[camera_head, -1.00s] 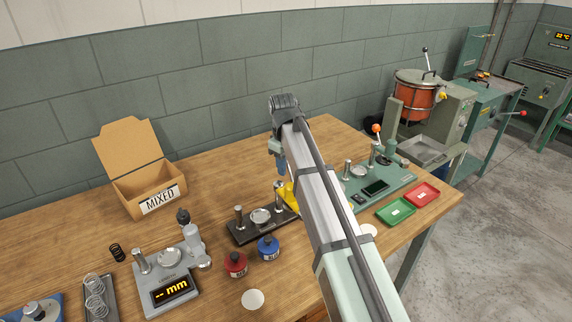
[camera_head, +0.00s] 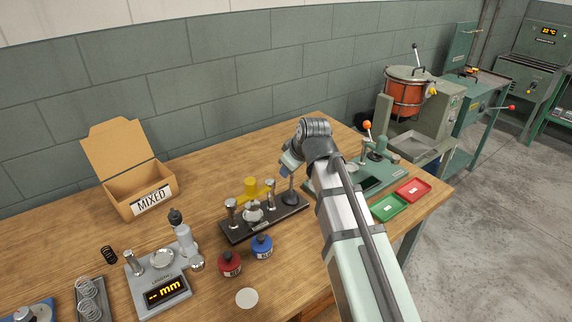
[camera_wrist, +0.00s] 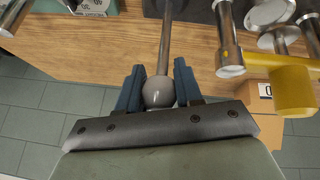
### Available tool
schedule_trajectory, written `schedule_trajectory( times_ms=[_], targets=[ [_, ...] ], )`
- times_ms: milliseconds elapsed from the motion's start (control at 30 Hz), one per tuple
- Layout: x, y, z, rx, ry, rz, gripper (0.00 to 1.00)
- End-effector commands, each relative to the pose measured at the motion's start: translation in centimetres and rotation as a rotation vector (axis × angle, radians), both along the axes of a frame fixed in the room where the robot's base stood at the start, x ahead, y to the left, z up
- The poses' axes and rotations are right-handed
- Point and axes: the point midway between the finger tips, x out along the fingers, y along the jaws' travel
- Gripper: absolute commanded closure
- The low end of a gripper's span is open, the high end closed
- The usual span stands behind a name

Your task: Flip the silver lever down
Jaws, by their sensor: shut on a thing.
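The silver lever (camera_wrist: 165,42) is a thin rod with a grey ball knob (camera_wrist: 158,92) at its end, seen in the wrist view. My gripper (camera_wrist: 159,75) has its blue fingers on either side of the knob and is shut on it. In the head view, my gripper (camera_head: 286,171) is at the right end of a dark-based fixture (camera_head: 235,236). The lever's rod (camera_head: 291,186) rises there from a dark round base. My gripper hides the knob in that view.
A yellow part (camera_head: 250,187) and silver posts stand on the fixture just left of my gripper. A green-based press (camera_head: 390,172) is close on the right. A cardboard box (camera_head: 128,170) is at the back left.

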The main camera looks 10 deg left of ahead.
Motion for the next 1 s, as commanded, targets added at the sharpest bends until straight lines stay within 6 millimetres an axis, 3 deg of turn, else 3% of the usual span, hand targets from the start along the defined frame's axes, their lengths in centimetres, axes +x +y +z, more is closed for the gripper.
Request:
schedule_trajectory(
  times_ms=[500, 1000],
  targets=[
    [-3.2, -3.2, -0.8, -0.006, 0.005, -0.001, 1.00],
    [-3.9, -3.9, -1.2, -0.009, 0.007, 0.000, 1.00]
  ],
)
